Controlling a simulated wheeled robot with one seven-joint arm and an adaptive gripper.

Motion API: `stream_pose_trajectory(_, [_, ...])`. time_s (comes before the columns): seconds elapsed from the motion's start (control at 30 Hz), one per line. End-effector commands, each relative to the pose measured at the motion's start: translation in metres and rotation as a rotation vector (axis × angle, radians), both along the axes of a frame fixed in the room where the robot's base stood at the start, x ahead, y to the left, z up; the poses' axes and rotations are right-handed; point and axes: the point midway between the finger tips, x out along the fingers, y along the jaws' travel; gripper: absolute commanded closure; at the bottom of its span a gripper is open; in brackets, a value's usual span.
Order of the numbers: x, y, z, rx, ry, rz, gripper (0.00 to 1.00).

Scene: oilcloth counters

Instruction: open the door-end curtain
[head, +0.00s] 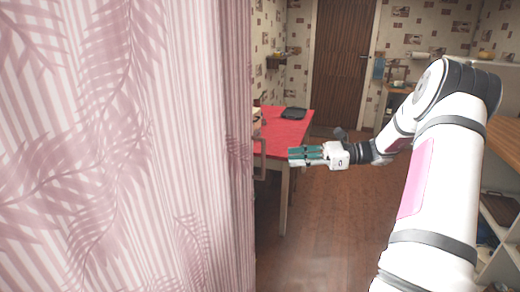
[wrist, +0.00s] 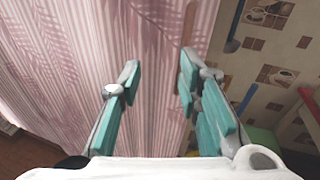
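The pink curtain (head: 125,150) with a leaf pattern fills the left of the head view and hangs drawn out. In the wrist view the curtain (wrist: 70,60) spreads behind the fingers. A brownish bar (wrist: 190,22), likely the handle, shows beyond the fingertips near the curtain's edge. My gripper (wrist: 160,66) is open, with nothing between its fingers.
A red-topped table (head: 288,130) with a dark object (head: 294,113) stands behind the curtain's edge. A brown door (head: 343,60) is at the back. Shelves (head: 500,215) and a counter (head: 507,140) line the right. The wooden floor (head: 325,225) between is clear.

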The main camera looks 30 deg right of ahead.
Motion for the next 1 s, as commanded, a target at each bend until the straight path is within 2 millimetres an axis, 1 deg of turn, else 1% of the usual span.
stream_pose_trajectory(0.03, [-0.004,-0.015,-0.003,0.044,-0.007,-0.033,0.69])
stream_pose_trajectory(0.1, [-0.007,-0.03,-0.005,0.087,-0.015,-0.066,0.69])
stream_pose_trajectory(0.2, [-0.008,-0.039,-0.006,0.12,-0.023,-0.089,0.69])
stream_pose_trajectory(0.27, [-0.007,-0.04,-0.006,0.128,-0.024,-0.093,0.69])
stream_pose_trajectory(0.37, [-0.001,-0.032,-0.006,0.129,-0.025,-0.091,0.69])
stream_pose_trajectory(0.47, [0.008,-0.02,-0.005,0.127,-0.023,-0.09,0.69])
stream_pose_trajectory(0.8, [0.051,0.03,-0.005,0.125,-0.023,-0.089,0.69])
stream_pose_trajectory(1.0, [0.071,0.053,-0.006,0.125,-0.023,-0.09,0.69])
